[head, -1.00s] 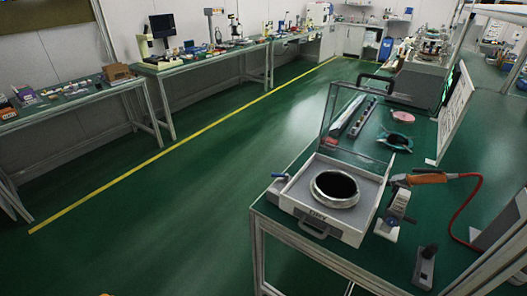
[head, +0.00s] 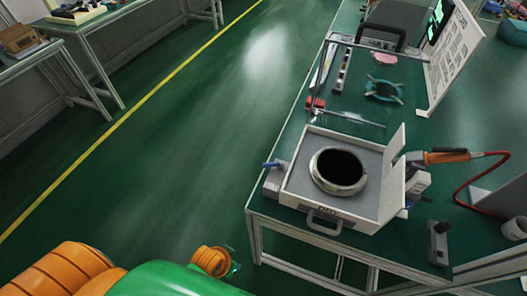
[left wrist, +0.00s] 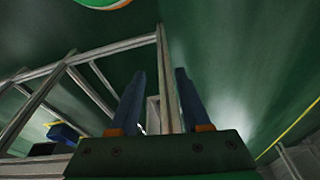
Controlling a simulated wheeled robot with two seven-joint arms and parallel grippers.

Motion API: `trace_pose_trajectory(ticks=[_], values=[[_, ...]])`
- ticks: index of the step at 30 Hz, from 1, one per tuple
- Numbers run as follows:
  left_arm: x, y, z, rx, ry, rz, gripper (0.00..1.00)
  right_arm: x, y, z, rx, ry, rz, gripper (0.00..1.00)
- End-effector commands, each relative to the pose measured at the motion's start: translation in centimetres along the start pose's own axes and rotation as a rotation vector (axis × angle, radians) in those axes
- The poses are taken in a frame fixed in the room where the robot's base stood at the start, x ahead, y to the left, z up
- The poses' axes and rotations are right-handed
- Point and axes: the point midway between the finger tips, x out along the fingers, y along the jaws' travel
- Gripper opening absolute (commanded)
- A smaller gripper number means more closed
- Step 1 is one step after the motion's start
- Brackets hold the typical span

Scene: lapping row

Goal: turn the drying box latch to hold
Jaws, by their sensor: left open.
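The drying box (head: 300,190) is a pale box with a round metal-rimmed dark opening on top and a carrying handle in front. It sits at the near left of the green bench. A blue lever (head: 272,165) sticks out on a grey block at its left side; I take this for the latch, and its marks are too small to read. My left arm shows green and orange low in the head view, below and left of the bench. My left gripper (left wrist: 160,100) is open in the left wrist view, with nothing held between its fingers. My right gripper is out of view.
An orange-handled tool (head: 445,156) with a red hose lies right of the box, near a small dark switch unit (head: 438,242). A white sign board (head: 455,60) stands behind. Pale frame bars (left wrist: 90,50) cross the wrist view. The green floor to the left is clear.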

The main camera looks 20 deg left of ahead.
Motion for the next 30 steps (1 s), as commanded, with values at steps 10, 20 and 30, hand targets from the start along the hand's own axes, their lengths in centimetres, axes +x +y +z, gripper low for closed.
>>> trace_pose_trajectory(ticks=[10, 20, 30], values=[[-12.1, 1.7, -10.5, 0.2, 0.167, 0.085, 0.47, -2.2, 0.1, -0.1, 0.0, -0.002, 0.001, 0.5], [-16.1, 2.9, -20.0, 0.713, 0.26, 0.163, 0.47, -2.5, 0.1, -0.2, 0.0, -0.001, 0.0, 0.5], [-19.5, -3.7, -27.4, 0.892, 0.253, 0.106, 0.47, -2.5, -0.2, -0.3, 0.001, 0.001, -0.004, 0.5]])
